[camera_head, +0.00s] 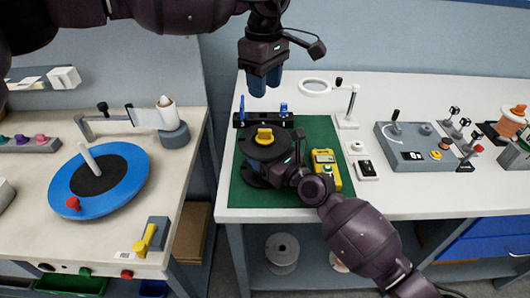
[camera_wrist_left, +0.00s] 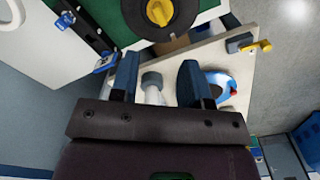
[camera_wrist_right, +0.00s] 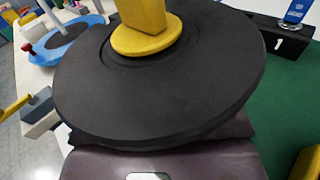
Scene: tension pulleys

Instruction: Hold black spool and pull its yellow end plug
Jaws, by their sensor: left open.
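The black spool (camera_head: 244,148) stands on the green mat, its upper flange facing up. Its yellow end plug (camera_head: 264,136) sits in the middle of that flange. In the right wrist view the flange (camera_wrist_right: 160,90) and plug (camera_wrist_right: 145,25) fill the upper part. My right gripper (camera_head: 262,168) is at the spool's side, below the upper flange, which hides its fingers. My left gripper (camera_head: 264,84) is open and empty, above and behind the spool. In the left wrist view the plug (camera_wrist_left: 157,12) shows beyond its blue fingers, apart from them.
A black fixture (camera_head: 245,121) with blue clamps stands just behind the spool. A yellow meter (camera_head: 326,170) lies at the right of the green mat (camera_head: 318,135). A ring magnifier (camera_head: 315,86) and grey device box (camera_head: 415,145) are further right. A gap separates the left table (camera_head: 180,205).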

